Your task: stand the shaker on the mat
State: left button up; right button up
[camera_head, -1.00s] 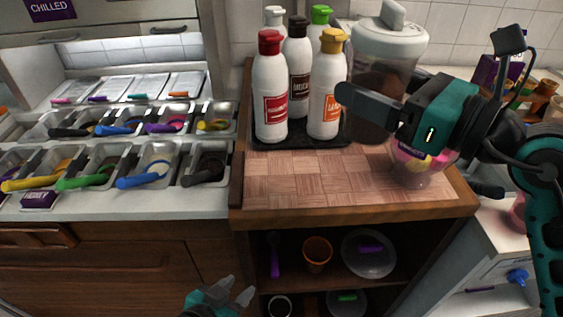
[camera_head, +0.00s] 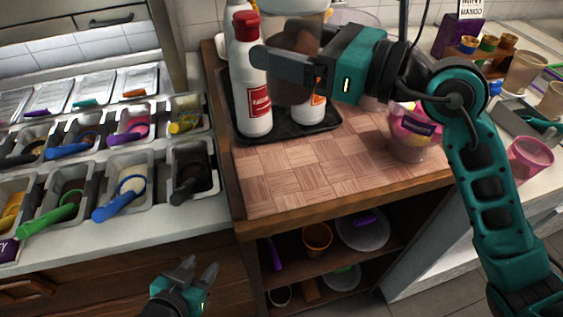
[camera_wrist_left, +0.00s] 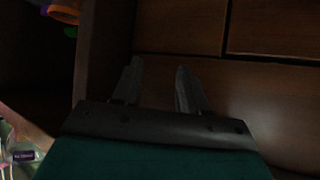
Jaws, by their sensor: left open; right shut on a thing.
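The shaker (camera_head: 298,36) is a clear container with dark brown contents. My right gripper (camera_head: 285,68) is shut on it and holds it in front of the bottles; the view cuts off its top, and the fingers hide part of its lower body. The checkered wood-pattern mat (camera_head: 290,180) lies on the counter, with its front part bare. I cannot tell the height of the shaker above it. My left gripper (camera_head: 199,268) is open and empty, low in front of the cabinet; its two apart fingers also show in the left wrist view (camera_wrist_left: 158,75).
A red-capped white bottle (camera_head: 254,95) and other bottles stand in a black tray (camera_head: 240,128) behind the bare mat area. A pink cup (camera_head: 412,145) stands on the right. Topping pans with scoops (camera_head: 125,185) fill the left counter. Shelves (camera_head: 330,270) hold bowls below.

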notch_tip(320, 180, down, 12)
jog(key=b, duration=0.3)
jog(key=shift+d+f, duration=0.1)
jog(key=shift+f, duration=0.05)
notch_tip(320, 180, down, 5)
jog(key=shift+f+b, duration=0.2)
jog(key=shift+b, duration=0.8)
jog(key=shift+f, duration=0.6)
pick_arm(q)
jog(key=f, duration=0.1)
jog(key=d+f, duration=0.1)
jog(key=f, duration=0.1)
jog(key=shift+w+d+f, duration=0.2)
jog(key=shift+w+f, duration=0.1)
jog(key=shift+f, duration=0.1)
pick_arm(e)
jog(key=o, duration=1.2)
